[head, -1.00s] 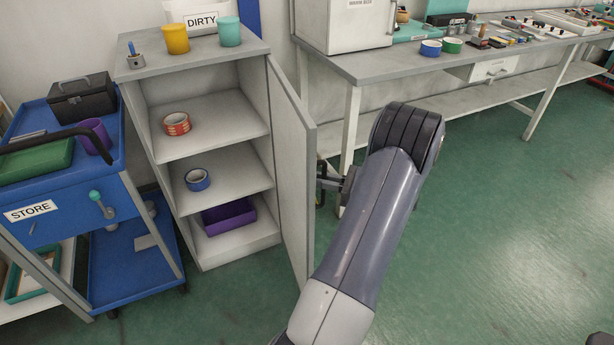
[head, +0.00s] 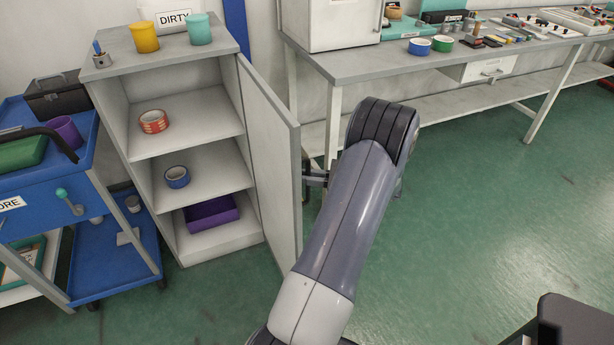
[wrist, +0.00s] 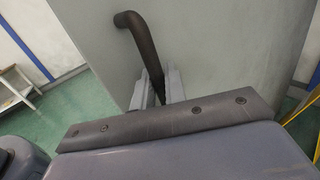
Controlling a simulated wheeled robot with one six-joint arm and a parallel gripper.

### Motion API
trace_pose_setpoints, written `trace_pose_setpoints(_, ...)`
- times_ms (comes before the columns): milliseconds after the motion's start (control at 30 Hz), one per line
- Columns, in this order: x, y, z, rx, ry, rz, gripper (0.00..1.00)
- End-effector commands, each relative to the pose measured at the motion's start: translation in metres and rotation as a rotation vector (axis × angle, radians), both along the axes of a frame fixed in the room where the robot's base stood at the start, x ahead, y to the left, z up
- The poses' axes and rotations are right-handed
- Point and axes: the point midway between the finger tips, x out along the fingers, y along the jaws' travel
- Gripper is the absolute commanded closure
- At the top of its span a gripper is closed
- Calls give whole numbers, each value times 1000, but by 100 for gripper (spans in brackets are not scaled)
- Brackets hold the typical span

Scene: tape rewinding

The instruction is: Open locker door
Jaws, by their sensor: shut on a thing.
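The locker (head: 134,112) is a grey cabinet at the left of the head view. Its door (head: 268,165) stands swung open to the right side, with its edge toward me. In the wrist view the door's outer face (wrist: 220,50) fills the middle. A dark bent handle (wrist: 145,45) stands out from it. My gripper (wrist: 160,92) is shut on the handle, with one finger on each side. In the head view my arm hides most of the gripper. On the shelves are an orange-red tape roll (head: 154,121), a blue tape roll (head: 177,177) and a purple bin (head: 210,214).
A blue cart (head: 40,205) stands left of the locker. A workbench (head: 370,63) with tape rolls and tools runs along the wall behind the door. Yellow and teal cups (head: 199,29) stand on the locker. Green floor (head: 480,220) is clear at the right.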

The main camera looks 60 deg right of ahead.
Motion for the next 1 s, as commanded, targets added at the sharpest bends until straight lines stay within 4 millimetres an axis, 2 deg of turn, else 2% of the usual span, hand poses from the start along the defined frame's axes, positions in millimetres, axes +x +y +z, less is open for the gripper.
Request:
trace_pose_setpoints(67,0,1,-1,2,3,1,100)
trace_pose_setpoints(100,0,1,-1,2,3,1,87)
trace_pose_setpoints(300,0,0,-1,1,1,1,70)
trace_pose_setpoints(567,-1,0,0,0,1,0,70)
trace_pose_setpoints(667,-8,-3,0,-1,1,-1,70)
trace_pose_setpoints(1000,-69,-25,-1,0,1,-3,70)
